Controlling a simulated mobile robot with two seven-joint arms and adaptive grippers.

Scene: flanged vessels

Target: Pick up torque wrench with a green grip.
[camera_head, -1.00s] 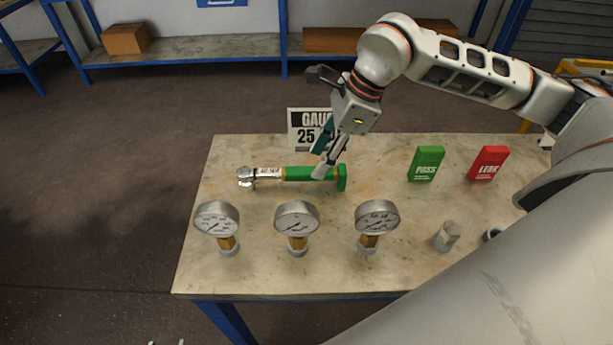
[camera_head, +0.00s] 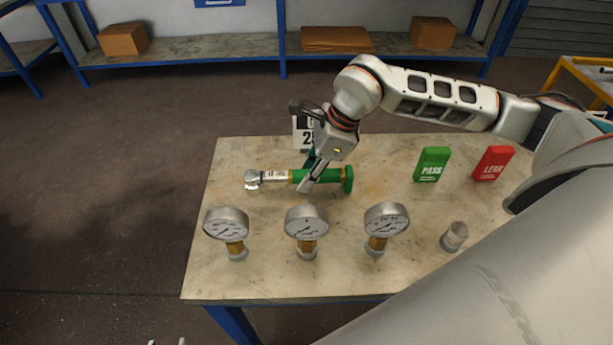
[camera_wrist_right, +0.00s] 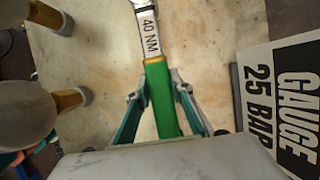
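The torque wrench lies on the table, its green grip (camera_head: 331,182) to the right and its silver head (camera_head: 253,180) to the left. In the right wrist view its shaft reads "40 NM" and the green grip (camera_wrist_right: 161,95) runs between the fingers. My right gripper (camera_head: 308,174) is open and low over the grip, one finger on each side; it also shows in the wrist view (camera_wrist_right: 162,82). The fingertips are close to the grip's sides; contact is hard to tell. The gripper hides part of the grip.
Several gauges, one at the middle (camera_head: 306,224), stand upright along the table's front. A "GAUGE 25 BAR" sign (camera_wrist_right: 285,105) stands just behind the gripper. A green PASS block (camera_head: 432,165), a red LEAK block (camera_head: 493,164) and a small metal fitting (camera_head: 454,237) are to the right.

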